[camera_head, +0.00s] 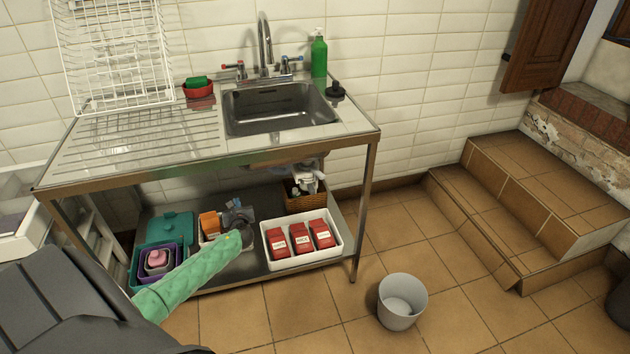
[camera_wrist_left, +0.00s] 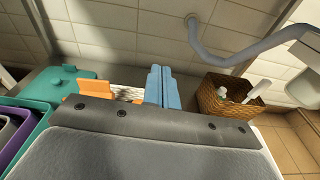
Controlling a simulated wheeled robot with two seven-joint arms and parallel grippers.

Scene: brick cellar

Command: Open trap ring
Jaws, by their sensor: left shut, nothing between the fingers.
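The white plastic drain trap (camera_head: 308,174) hangs below the sink, partly hidden by the sink's front edge. In the left wrist view, a white trap part (camera_wrist_left: 306,62) shows at the right edge, with a grey pipe (camera_wrist_left: 215,52) running from it to the tiled wall. I cannot make out the ring clearly. My left gripper (camera_head: 236,204) reaches under the sink table from the left, left of the trap and apart from it. In the wrist view, its blue fingers (camera_wrist_left: 161,74) are together and empty. My right gripper is not in view.
On the lower shelf are a wicker basket (camera_head: 303,200) under the trap, a white tray (camera_head: 335,250) with red packs, teal and purple bins (camera_head: 165,228), and an orange object (camera_head: 209,225). A grey bucket (camera_head: 402,302) stands on the floor. Tiled steps (camera_head: 510,200) are at right.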

